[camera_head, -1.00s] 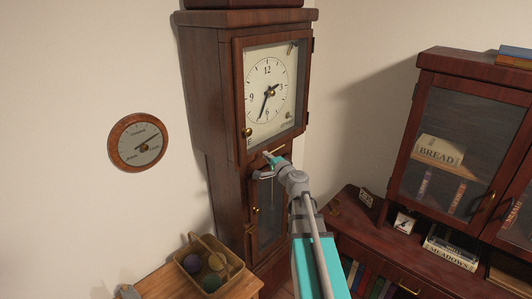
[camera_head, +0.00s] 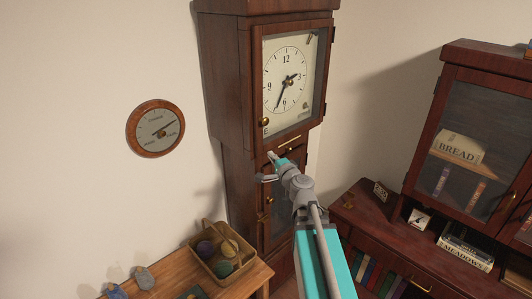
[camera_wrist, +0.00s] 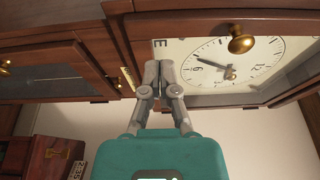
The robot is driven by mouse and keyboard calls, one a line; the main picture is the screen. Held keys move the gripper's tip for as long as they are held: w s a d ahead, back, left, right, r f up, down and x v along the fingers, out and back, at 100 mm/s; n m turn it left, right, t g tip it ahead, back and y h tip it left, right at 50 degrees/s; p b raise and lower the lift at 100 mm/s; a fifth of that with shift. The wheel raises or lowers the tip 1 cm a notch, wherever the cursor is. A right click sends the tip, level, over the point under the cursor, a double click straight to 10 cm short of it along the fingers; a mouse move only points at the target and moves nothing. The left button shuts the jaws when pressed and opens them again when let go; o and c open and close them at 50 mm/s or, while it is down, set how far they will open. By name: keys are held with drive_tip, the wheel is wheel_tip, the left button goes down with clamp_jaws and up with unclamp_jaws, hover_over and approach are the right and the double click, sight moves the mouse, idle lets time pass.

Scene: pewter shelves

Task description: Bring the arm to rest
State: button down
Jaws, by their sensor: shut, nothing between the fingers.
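My gripper (camera_wrist: 152,82) is shut and empty in the wrist view, its fingertips together in front of the clock's wooden case. In the head view, my gripper (camera_head: 267,167) is raised at the front of the tall longcase clock (camera_head: 228,95), just below the dial door. I cannot tell whether the fingertips touch the wood. The clock's white dial (camera_head: 287,75) is behind its closed door, with a brass knob (camera_head: 264,122) at the lower left. The knob also shows large in the wrist view (camera_wrist: 241,43).
A wooden table (camera_head: 180,272) at lower left holds a basket (camera_head: 222,266) of yarn balls and small figures. A round wall dial (camera_head: 156,128) hangs left of the clock. A glass-fronted cabinet (camera_head: 480,130) stands at right above a low bookcase (camera_head: 362,222).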

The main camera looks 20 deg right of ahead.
drive_tip(key=s+a+f+n+g+y, duration=0.35)
drive_tip(key=a+f+n, duration=0.2)
drive_tip(key=a, duration=0.25)
drive_tip(key=s+a+f+n+g+y, duration=0.2)
drive_tip(key=a+f+n+g, duration=0.3)
drive_tip(key=a+n, duration=0.15)
drive_tip(key=s+f+n+g+h, duration=0.5)
drive_tip(key=s+f+g+h, duration=0.2)
drive_tip(key=s, duration=0.5)
drive_tip(key=shift+s+f+g+b, duration=0.25)
drive_tip(key=shift+f+g+b, duration=0.15)
drive_tip(key=shift+f+g, duration=0.75)
drive_tip(key=shift+d+r, duration=0.1)
